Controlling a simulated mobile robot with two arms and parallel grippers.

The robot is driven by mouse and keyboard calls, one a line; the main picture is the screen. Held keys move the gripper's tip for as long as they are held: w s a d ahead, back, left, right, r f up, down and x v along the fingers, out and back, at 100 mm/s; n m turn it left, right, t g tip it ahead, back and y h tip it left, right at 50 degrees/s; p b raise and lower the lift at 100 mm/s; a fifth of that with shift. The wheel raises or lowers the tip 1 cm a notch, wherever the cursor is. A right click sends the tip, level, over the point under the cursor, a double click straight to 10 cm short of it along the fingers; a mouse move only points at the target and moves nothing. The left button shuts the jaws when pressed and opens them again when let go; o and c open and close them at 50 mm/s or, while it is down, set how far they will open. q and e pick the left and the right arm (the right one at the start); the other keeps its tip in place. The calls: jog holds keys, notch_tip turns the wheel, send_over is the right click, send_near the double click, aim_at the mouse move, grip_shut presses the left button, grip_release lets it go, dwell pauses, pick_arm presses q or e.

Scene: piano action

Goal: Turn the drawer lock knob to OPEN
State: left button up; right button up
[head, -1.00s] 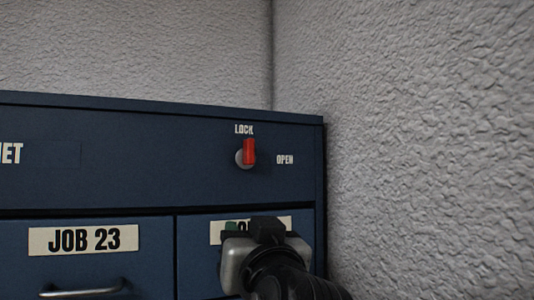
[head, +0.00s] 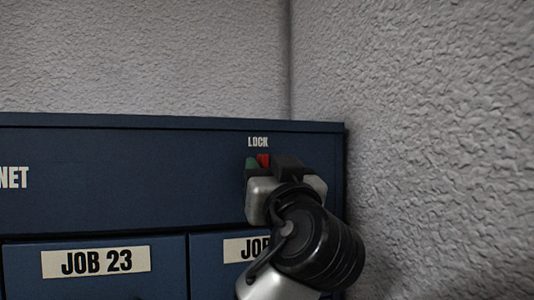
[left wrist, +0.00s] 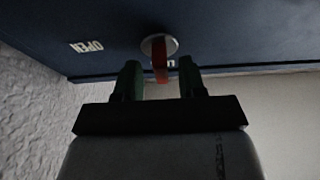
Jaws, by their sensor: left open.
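The red lock knob (head: 264,160) is on the top panel of the blue cabinet (head: 130,160), mostly hidden behind my left gripper (head: 270,165) in the head view. The LOCK label (head: 258,142) shows above it; the OPEN label is hidden there. In the left wrist view the red knob (left wrist: 160,62) with its round grey base points toward LOCK, and the OPEN label (left wrist: 87,47) is off to the left. My left gripper (left wrist: 155,82) is open, its two green fingers on either side of the red handle, with gaps visible. My right gripper is not in view.
A rough grey wall (head: 430,130) stands close to the cabinet's right side. Below the knob panel are drawers labelled JOB 23 (head: 96,262) and another, partly hidden by my left arm. Another grey wall (head: 140,60) rises behind the cabinet.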

pick_arm(q)
jog(key=shift+w+a+r, duration=0.15)
grip_shut()
